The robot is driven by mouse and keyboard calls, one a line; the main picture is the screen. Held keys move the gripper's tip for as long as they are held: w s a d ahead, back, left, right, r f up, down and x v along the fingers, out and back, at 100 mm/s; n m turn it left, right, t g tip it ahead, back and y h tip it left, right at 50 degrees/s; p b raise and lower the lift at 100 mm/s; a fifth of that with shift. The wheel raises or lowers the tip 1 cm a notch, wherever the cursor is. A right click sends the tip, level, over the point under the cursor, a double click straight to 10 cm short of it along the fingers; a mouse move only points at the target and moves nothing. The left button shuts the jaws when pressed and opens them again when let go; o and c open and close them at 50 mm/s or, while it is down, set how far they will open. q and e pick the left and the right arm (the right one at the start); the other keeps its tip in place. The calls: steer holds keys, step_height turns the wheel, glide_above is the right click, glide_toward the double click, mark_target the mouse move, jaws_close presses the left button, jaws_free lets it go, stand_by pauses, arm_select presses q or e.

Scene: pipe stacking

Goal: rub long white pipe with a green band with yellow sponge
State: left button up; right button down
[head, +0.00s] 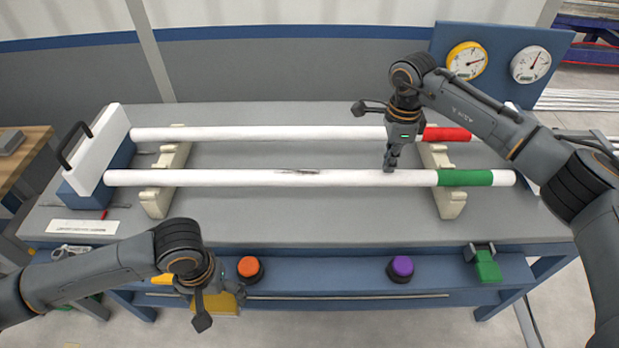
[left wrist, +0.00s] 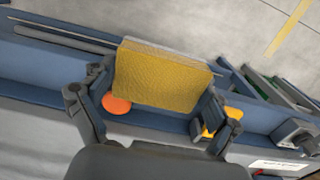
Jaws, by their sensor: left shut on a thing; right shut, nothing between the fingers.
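The long white pipe with a green band (head: 250,178) lies across two cream supports at the front of the workbench, with its green band near the right end. A dark smudge marks its middle. My left gripper (head: 221,306) is low in front of the bench, shut on the yellow sponge (head: 230,308). The sponge (left wrist: 163,75) also fills the space between the fingers in the left wrist view. My right gripper (head: 390,164) is shut and empty, its tips at the green-banded pipe, right of the smudge; I cannot tell if they touch it.
A white pipe with a red band (head: 270,133) lies parallel behind. A white and blue block (head: 105,155) with a black handle stands at the left ends. An orange knob (head: 250,267), a purple knob (head: 402,266) and a green item (head: 487,265) sit along the front ledge.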

arm_select(q)
steer(key=shift+f+b, duration=0.3)
steer(key=shift+f, duration=0.1)
arm_select(e)
steer(key=shift+f, duration=0.5)
arm_select(q)
steer(key=shift+r+p, duration=1.65)
arm_select(e)
steer(key=shift+r, duration=3.05)
